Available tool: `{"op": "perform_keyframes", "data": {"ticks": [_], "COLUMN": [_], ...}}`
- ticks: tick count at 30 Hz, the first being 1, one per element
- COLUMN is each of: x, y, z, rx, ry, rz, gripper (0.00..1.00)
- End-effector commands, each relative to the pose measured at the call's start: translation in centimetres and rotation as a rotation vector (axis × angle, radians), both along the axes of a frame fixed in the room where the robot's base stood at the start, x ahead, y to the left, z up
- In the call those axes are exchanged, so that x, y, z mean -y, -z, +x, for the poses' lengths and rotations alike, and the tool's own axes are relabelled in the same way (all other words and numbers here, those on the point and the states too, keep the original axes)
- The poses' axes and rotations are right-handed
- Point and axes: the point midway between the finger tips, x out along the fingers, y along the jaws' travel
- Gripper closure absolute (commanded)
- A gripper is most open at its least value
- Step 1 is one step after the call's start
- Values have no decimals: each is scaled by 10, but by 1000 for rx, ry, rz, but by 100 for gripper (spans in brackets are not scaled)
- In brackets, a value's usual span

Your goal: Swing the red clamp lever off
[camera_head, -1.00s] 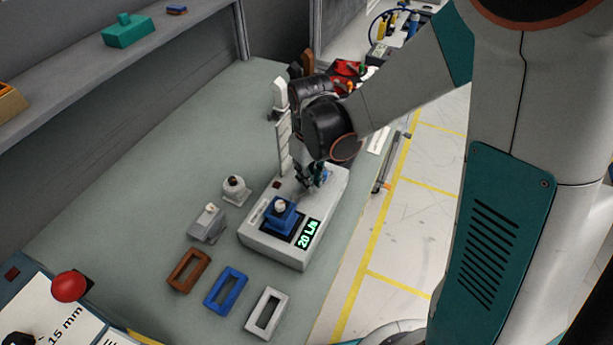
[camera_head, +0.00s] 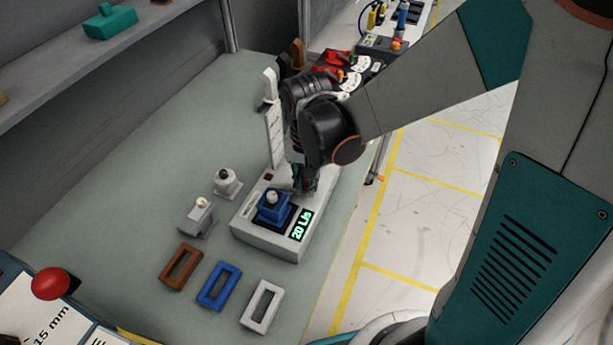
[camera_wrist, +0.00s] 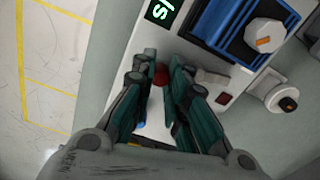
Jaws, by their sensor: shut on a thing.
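The dashboard module (camera_head: 254,237) is a light grey box with a lit green display reading "20 L/s" (camera_head: 301,226) and a blue part (camera_head: 268,212) with a pale knob on top. My gripper (camera_head: 306,187) is low over the module's far part, just beyond the blue part. In the wrist view my gripper (camera_wrist: 166,72) is shut around a round red end (camera_wrist: 160,75), which looks like the red clamp lever. The rest of the lever is hidden by the fingers. A bit of bright blue (camera_wrist: 142,119) shows beside the left finger.
Brown (camera_head: 181,268), blue (camera_head: 218,286) and white (camera_head: 262,307) frames lie in front of the module. Two small grey fixtures (camera_head: 228,183) (camera_head: 197,215) stand to its left. A tall white upright (camera_head: 274,135) stands behind. The bench's left is clear.

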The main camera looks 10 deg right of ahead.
Motion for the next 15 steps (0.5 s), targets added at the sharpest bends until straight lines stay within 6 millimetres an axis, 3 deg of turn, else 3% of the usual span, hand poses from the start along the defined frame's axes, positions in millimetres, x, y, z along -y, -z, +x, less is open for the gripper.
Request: {"op": "perform_keyframes", "data": {"ticks": [15], "x": [-5], "y": [0], "z": [-9], "rx": [0], "ry": [220], "rz": [0], "gripper": [100]}}
